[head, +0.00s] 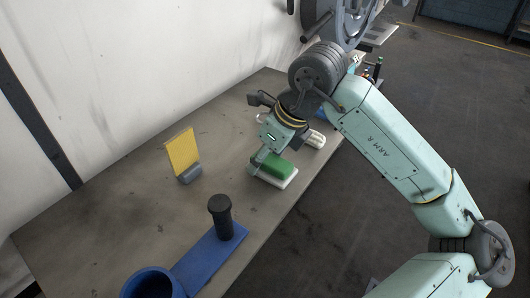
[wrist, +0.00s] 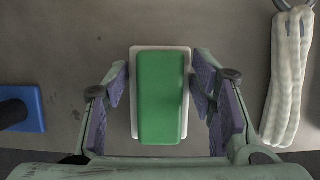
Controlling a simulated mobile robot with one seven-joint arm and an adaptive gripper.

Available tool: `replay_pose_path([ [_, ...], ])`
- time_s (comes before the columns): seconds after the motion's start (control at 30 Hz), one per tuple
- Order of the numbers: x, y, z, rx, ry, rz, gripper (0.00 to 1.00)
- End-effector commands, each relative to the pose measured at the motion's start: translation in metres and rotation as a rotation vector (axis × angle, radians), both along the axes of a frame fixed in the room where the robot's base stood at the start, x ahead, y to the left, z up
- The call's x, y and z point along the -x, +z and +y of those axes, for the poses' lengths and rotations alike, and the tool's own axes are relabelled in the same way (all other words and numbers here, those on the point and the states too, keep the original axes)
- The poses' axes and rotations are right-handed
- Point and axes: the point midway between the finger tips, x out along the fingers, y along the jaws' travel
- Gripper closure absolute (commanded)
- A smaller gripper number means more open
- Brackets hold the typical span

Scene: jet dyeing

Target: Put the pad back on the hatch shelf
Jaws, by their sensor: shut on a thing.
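The pad (head: 275,168) has a green block on a white base. It is at the front edge of the table (head: 130,205) in the head view, and it fills the middle of the wrist view (wrist: 162,95). My gripper (head: 262,160) points down over it, with a finger on each side in the wrist view (wrist: 160,88), shut on it. I cannot tell whether the pad touches the table. A grey ledge (head: 382,36) beside the round machine hatch (head: 345,18) shows at the top right and may be the hatch shelf; my arm partly hides that area.
A white looped skein (wrist: 290,75) lies right of the pad in the wrist view. A yellow card (head: 183,150) stands in a grey holder. A blue plate (head: 212,255) with a black knob (head: 220,212) and a blue cup (head: 150,284) are in front. The table's left is clear.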

Motion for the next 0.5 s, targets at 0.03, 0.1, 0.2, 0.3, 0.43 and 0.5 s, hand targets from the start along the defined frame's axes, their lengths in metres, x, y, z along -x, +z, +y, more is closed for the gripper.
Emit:
replay_pose_path([
  [0.03,-0.0001,0.0001,-0.0001,0.0,0.0,0.0,0.71],
  [0.1,0.0,0.0002,-0.0001,0.0,0.0,0.0,0.71],
  [0.2,-0.0001,-0.0022,-0.0001,0.0,0.0,0.0,0.71],
  [0.3,0.0,-0.0015,0.0,0.0,0.0,0.0,0.46],
  [0.43,0.0,-0.0014,0.0,0.0,0.0,0.0,0.37],
  [0.5,0.0,-0.0014,0.0,0.0,0.0,0.0,0.32],
])
